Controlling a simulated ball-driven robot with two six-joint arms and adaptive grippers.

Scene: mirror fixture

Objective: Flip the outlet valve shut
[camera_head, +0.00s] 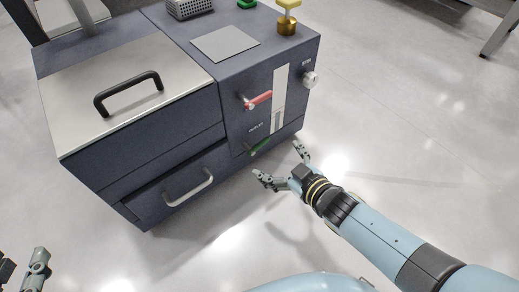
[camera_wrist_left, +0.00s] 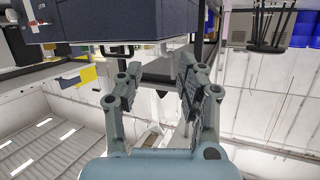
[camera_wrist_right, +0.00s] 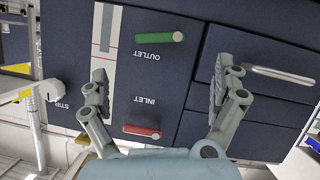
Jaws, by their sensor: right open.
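The outlet valve is a green lever (camera_head: 260,147) low on the front of the dark blue cabinet (camera_head: 235,90), under its OUTLET label. In the right wrist view the green lever (camera_wrist_right: 160,38) lies crosswise, beside the upside-down OUTLET lettering. A red lever (camera_head: 257,100) sits higher, by the INLET label in the right wrist view (camera_wrist_right: 142,131). My right gripper (camera_head: 281,166) is open and empty, in front of the green lever and apart from it. My left gripper (camera_wrist_left: 160,80) is open and empty; part of it shows at the head view's lower left.
A pale gauge strip (camera_head: 279,95) runs beside the levers, with a knob (camera_head: 310,79) at the edge. A drawer with a light handle (camera_head: 188,188) and a lid with a black handle (camera_head: 128,94) are to the left. The floor in front is clear.

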